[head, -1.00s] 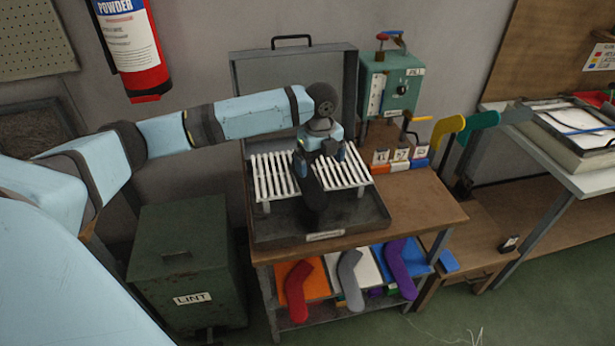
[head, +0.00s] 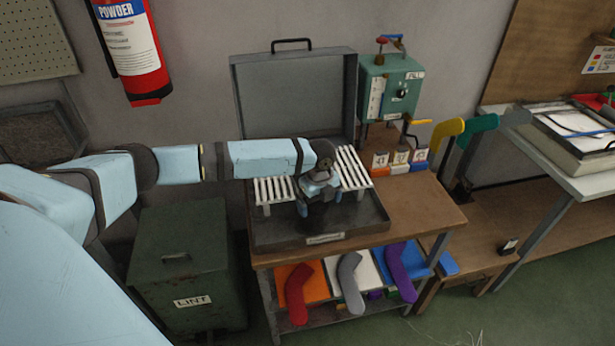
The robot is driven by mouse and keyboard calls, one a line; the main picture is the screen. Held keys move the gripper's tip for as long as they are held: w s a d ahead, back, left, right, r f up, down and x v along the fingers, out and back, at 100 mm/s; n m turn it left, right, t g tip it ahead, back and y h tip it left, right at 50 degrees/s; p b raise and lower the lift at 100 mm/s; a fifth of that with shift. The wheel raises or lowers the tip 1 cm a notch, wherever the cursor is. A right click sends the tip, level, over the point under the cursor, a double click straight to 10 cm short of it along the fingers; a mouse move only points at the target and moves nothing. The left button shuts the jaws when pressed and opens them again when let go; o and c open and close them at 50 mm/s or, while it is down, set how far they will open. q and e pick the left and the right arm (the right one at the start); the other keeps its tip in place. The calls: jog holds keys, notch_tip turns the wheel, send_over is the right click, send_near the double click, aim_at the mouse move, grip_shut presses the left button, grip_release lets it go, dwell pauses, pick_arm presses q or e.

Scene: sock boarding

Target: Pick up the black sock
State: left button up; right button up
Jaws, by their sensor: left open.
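The black sock (head: 317,216) lies in the open metal case, over the front of the white slatted rack (head: 272,190). Most of it is hidden under my left gripper, and only a dark part shows below and between the fingers. My left gripper (head: 320,204) is open and points down over the sock, one finger on each side of it. I cannot tell whether the fingers touch the sock. My right gripper is not in view.
The case's raised lid (head: 293,100) stands behind my gripper. A green control box (head: 390,85) is at the back right of the bench (head: 425,205). A green lint bin (head: 183,255) stands left.

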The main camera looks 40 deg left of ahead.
pick_arm(q)
jog(key=shift+f, duration=0.15)
jog(key=c, duration=0.8)
